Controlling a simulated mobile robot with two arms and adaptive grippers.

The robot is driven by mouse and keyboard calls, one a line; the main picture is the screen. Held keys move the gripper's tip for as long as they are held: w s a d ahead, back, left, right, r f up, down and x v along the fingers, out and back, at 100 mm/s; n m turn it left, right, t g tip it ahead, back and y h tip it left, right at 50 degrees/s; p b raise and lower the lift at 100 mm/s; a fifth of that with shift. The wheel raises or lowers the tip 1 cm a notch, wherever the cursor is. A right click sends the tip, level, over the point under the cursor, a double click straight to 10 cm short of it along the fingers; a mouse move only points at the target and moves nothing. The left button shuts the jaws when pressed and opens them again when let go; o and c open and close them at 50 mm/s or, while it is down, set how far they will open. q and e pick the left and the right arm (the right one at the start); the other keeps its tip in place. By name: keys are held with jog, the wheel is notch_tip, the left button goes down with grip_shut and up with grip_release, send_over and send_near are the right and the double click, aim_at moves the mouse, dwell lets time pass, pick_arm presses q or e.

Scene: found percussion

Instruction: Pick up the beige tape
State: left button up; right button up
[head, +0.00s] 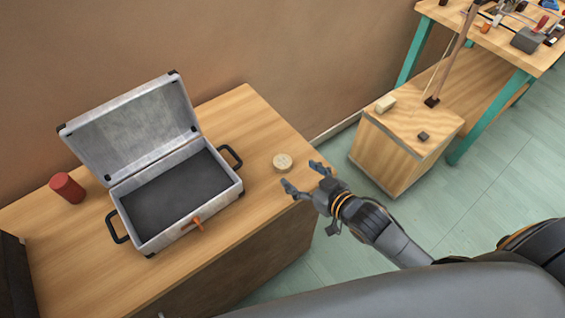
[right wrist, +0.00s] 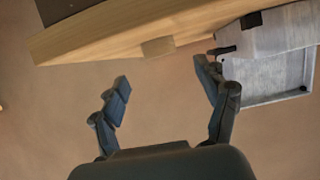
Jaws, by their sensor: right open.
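The beige tape (head: 283,162) is a small round roll lying flat on the wooden table, right of the open case. It also shows in the right wrist view (right wrist: 158,47), beyond the fingers and near the table edge. My right gripper (head: 304,177) is open and empty, just right of the tape and apart from it, with its fingers toward it. In the right wrist view the gripper's two fingers (right wrist: 162,85) are spread wide with nothing between them. My left gripper is not in view.
A grey case (head: 228,192) with its lid up and a dark empty inside stands on the table (head: 262,112). A wooden box (head: 392,158) and a cluttered workbench (head: 475,33) are at the right. Table around the tape is clear.

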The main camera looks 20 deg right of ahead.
aim_at(283, 162)
jog(key=x, duration=0.3)
jog(key=shift+w+f, duration=0.1)
jog(key=shift+w, duration=0.05)
jog(key=shift+x, duration=2.75)
jog(key=shift+c, duration=0.3)
jog(key=c, duration=1.1)
